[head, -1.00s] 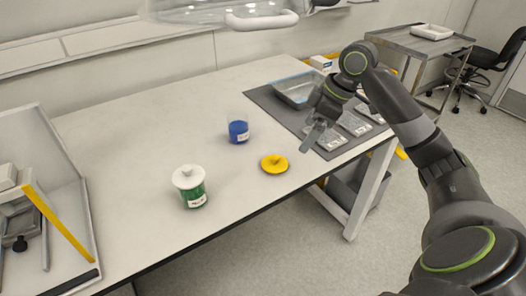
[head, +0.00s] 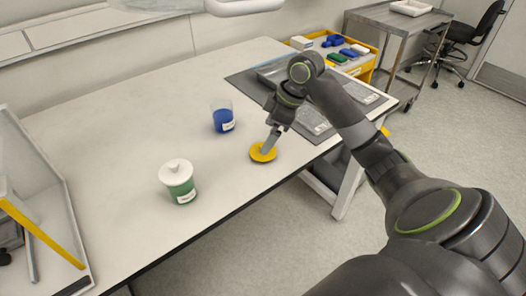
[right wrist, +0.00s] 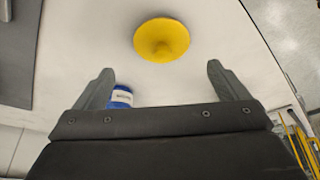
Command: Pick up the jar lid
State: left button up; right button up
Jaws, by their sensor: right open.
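A yellow jar lid (head: 263,152) with a knob on top lies flat on the white table near its front edge. In the right wrist view the lid (right wrist: 161,40) is ahead of the fingertips and centred between them. My right gripper (head: 268,142) is right over the lid in the head view; its fingers overlap part of the lid there. In the right wrist view its two fingers (right wrist: 160,72) are spread apart, with nothing held between them. A clear jar with blue contents (head: 223,118) stands uncovered behind the lid. My left gripper is not in view.
A green jar with a white lid (head: 178,181) stands on the table to the left. A grey mat (head: 243,83) with a metal tray lies behind my right arm. A white open-sided case (head: 50,178) is at far left. The table between jars and back wall is clear.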

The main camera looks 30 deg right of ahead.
aim_at(255, 153)
jog(key=shift+x, duration=2.7)
jog(key=shift+s, duration=0.2)
jog(key=c, duration=1)
